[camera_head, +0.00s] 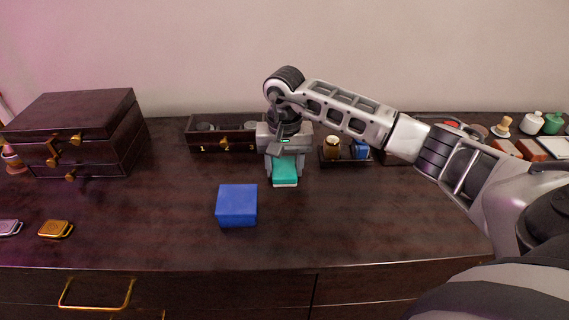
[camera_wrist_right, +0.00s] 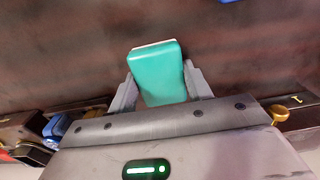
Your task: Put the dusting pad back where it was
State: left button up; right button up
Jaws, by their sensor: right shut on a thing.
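The dusting pad is a teal block with a white edge (camera_head: 285,174), near the middle of the table in the head view. My right gripper (camera_head: 285,165) is shut on it from the back, with a finger on each side. In the right wrist view the teal pad (camera_wrist_right: 160,75) sticks out between the two grey fingers (camera_wrist_right: 160,92). I cannot tell whether the pad touches the table. My left gripper is not in view.
A blue box (camera_head: 237,205) stands in front and to the left of the pad. Behind are a dark open drawer tray (camera_head: 225,141) and a small tray with a jar (camera_head: 331,148). A drawer chest (camera_head: 75,130) is at left. The front right tabletop (camera_head: 380,230) is clear.

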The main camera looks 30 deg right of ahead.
aim_at(285, 167)
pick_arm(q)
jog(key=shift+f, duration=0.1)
pick_arm(e)
jog(key=shift+f, duration=0.2)
jog(key=o, duration=0.9)
jog(key=shift+r, duration=0.1)
jog(key=shift+r, duration=0.15)
pick_arm(q)
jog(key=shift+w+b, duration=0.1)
jog(key=shift+b, duration=0.35)
pick_arm(e)
notch_tip(285, 167, up, 12)
jog(key=shift+r, duration=0.1)
